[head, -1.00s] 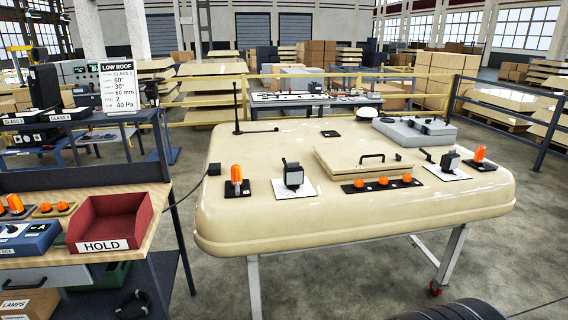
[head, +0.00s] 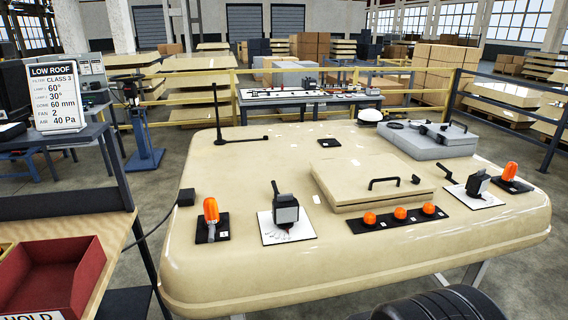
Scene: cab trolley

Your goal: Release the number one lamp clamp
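A cream cab roof (head: 240,160) on a trolley frame fills the middle of the head view. Near its front left, a work lamp with a dark body and pale face (head: 286,210) stands on a white plate with angle marks (head: 270,234). A dark lever (head: 275,188) sticks up at its upper left. A similar lamp (head: 478,184) stands on a white plate at the right, with a dark lever to its left. I cannot read a number on either lamp. My gripper is not in view.
Orange beacons stand at the left (head: 210,212) and right (head: 509,171) of the roof. A raised hatch (head: 350,180) with a black handle and a strip of orange lights (head: 400,214) lie between the lamps. A red bin (head: 90,258) sits on the left bench. A sign (head: 52,95) lists lamp angles.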

